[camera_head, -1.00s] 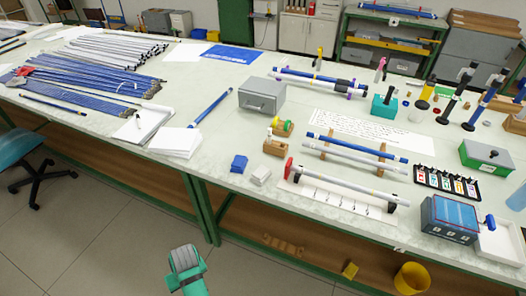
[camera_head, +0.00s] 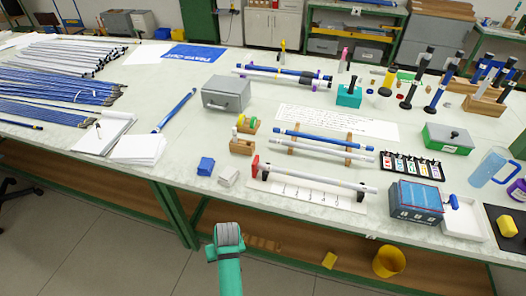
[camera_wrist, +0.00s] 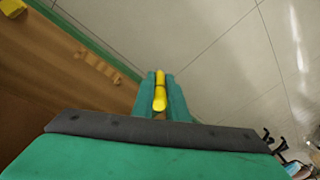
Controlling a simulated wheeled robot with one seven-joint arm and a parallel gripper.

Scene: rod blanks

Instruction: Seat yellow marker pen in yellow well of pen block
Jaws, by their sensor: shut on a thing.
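My gripper (camera_wrist: 160,88) shows in the wrist view with its teal fingers shut on the yellow marker pen (camera_wrist: 160,96). The pen is held over the grey floor, away from the table top. In the head view part of my arm shows in front of the table, and the pen cannot be made out.
The long table (camera_head: 150,185) holds a grey metal box (camera_head: 229,94), rods on wooden rests, a black labelled tray (camera_head: 412,165) and a blue-grey box (camera_head: 416,208). A yellow bin (camera_head: 389,261) sits below. The floor in front is clear.

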